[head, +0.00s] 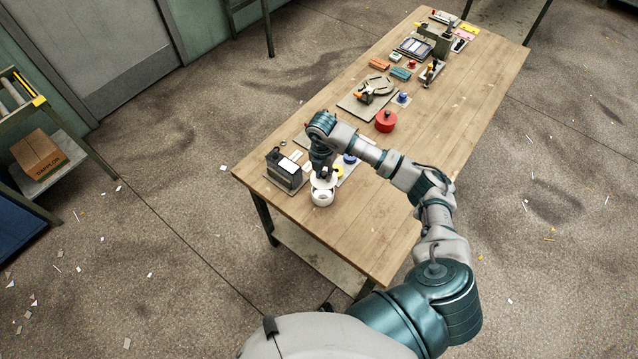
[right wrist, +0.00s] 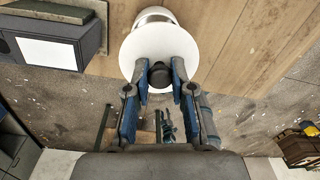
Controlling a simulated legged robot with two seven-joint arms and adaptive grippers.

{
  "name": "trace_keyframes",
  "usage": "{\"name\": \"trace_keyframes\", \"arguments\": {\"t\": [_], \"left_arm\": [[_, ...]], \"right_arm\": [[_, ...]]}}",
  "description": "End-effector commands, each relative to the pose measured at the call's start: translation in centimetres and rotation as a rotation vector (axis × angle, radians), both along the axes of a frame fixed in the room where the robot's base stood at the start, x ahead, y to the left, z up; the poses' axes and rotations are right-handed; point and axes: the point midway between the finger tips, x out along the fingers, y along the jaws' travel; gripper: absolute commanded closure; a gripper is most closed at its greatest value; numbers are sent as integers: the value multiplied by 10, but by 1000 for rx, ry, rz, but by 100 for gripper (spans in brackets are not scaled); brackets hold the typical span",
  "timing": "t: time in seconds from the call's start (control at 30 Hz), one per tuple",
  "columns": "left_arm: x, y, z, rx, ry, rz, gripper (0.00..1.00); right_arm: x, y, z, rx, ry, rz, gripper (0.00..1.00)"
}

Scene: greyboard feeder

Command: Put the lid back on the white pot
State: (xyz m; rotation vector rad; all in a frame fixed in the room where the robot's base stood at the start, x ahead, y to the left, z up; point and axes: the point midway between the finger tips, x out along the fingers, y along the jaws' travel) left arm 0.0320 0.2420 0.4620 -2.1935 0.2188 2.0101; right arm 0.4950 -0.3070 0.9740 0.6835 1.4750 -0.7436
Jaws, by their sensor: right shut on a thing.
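The white pot (head: 322,199) stands upright near the table's near left edge, and its opening partly shows. My right gripper (head: 323,174) points down over that spot. It is shut on the black knob (right wrist: 160,76) of the white lid (right wrist: 150,45). In the head view the lid (head: 324,183) is just beyond and above the pot, partly hidden by the gripper. In the right wrist view the pot's rim (right wrist: 154,13) shows past the lid, which hides most of the pot. The exact gap between lid and pot cannot be told. My left gripper is not in view.
A dark grey box-like device (head: 284,172) stands just left of the pot. A blue knobbed piece (head: 349,158) and a red pot (head: 386,121) are farther along the wooden table (head: 400,225). The tabletop to the pot's right is clear. The near table edge is close.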

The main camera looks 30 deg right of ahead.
Motion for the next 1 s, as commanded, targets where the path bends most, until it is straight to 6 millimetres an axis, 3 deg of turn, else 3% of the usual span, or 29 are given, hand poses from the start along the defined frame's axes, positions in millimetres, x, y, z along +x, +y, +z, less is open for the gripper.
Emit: {"name": "trace_keyframes", "arguments": {"t": [0.6, 1.0], "left_arm": [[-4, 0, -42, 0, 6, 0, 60], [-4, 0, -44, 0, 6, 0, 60]], "right_arm": [[-1, 1, -56, 1, 1, 3, 100], [0, 1, -62, 0, 0, 4, 100]]}}
